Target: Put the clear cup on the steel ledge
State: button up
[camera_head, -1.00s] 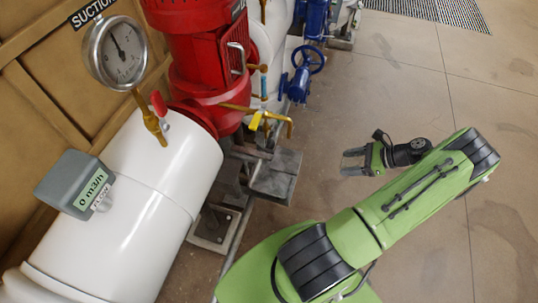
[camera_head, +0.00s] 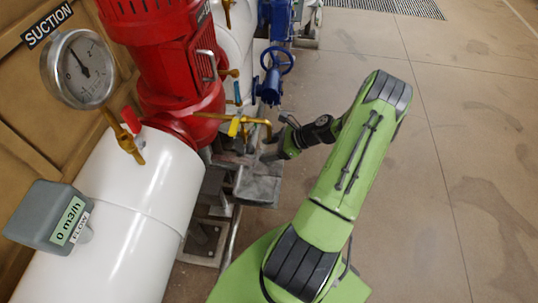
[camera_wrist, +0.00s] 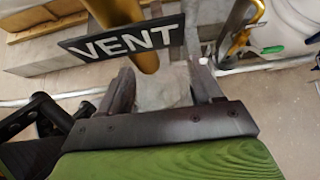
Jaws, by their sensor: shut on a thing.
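My gripper (camera_head: 272,149) is by the brass spout (camera_head: 267,133), above the steel ledge (camera_head: 258,190) beside the red pump. In the wrist view, its two dark fingers (camera_wrist: 163,76) are shut on the clear cup (camera_wrist: 170,92), a pale see-through shape between them. The cup is hard to make out and does not show clearly in the head view. The brass spout (camera_wrist: 120,18) comes down close to the cup in the wrist view; I cannot tell whether they touch. The ledge is a grey plate, and its visible part looks bare.
A black VENT sign (camera_wrist: 125,40) hangs close above the fingers. A yellow-handled tap (camera_head: 236,126) joins the spout. The red pump (camera_head: 170,60), white pipe (camera_head: 130,215) and blue valve wheel (camera_head: 276,62) stand around. Open floor (camera_head: 460,130) lies to the right.

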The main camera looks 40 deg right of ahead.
notch_tip(320, 180, down, 4)
jog(key=shift+r+b, duration=0.25)
jog(key=shift+b, duration=0.3)
jog(key=shift+f, duration=0.2)
jog(key=o, duration=1)
jog(key=shift+r, duration=0.35)
jog(key=p+v, duration=0.2)
jog(key=v, duration=1)
jog(key=shift+f, duration=0.1)
